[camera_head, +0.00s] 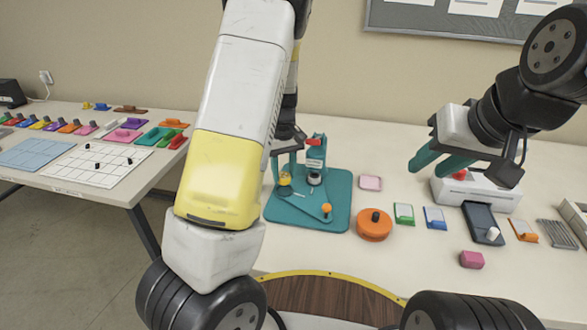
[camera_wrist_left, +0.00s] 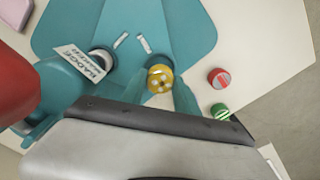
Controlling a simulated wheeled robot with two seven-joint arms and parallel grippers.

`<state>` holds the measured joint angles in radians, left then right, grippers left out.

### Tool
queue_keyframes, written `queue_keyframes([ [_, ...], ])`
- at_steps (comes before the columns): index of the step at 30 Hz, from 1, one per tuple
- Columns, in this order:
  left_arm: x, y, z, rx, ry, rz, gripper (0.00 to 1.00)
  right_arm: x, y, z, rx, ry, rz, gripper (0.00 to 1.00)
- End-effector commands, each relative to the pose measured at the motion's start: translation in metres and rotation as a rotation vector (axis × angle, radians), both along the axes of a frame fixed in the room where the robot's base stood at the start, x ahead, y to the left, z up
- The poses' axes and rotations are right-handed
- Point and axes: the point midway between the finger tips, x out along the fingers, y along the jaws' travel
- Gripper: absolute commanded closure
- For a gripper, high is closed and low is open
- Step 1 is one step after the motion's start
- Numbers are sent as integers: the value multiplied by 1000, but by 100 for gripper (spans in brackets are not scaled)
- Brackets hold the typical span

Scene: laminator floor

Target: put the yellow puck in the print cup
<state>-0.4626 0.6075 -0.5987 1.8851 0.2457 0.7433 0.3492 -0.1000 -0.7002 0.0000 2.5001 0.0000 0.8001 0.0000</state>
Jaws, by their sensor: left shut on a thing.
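My left gripper (camera_head: 284,180) is shut on the yellow puck (camera_head: 285,187), over the left part of the teal badge maker base (camera_head: 290,207). In the left wrist view the puck (camera_wrist_left: 160,78) sits between the teal fingertips, showing a round face with small marks. A dark round cup (camera_head: 315,179) stands on the base right of the puck, by the press; it looks like the print cup. It shows in the left wrist view (camera_wrist_left: 103,58), partly covered by the BADGE MAKER label.
A red puck (camera_wrist_left: 219,78) and a green puck (camera_wrist_left: 221,111) lie beside the base in the left wrist view. An orange-knobbed lever (camera_head: 326,208) is on the base. An orange round box (camera_head: 374,225) and a pink block (camera_head: 472,259) stand to the right.

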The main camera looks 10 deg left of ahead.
Motion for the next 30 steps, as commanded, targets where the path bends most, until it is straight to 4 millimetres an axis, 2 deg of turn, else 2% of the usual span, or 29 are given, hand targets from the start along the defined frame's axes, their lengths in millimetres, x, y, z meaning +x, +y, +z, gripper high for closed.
queue_keyframes([
  [7,-1,1,-33,1,3,0,100,0,0,0,0,0,0,66],
  [18,0,0,-38,1,1,-1,100,0,0,0,0,0,0,66],
  [19,0,0,-38,0,0,-1,62,0,0,0,0,0,0,66],
  [22,0,0,-38,0,0,-1,42,0,0,0,0,0,0,66],
  [30,0,0,-38,1,1,-1,42,0,0,0,0,0,0,66],
])
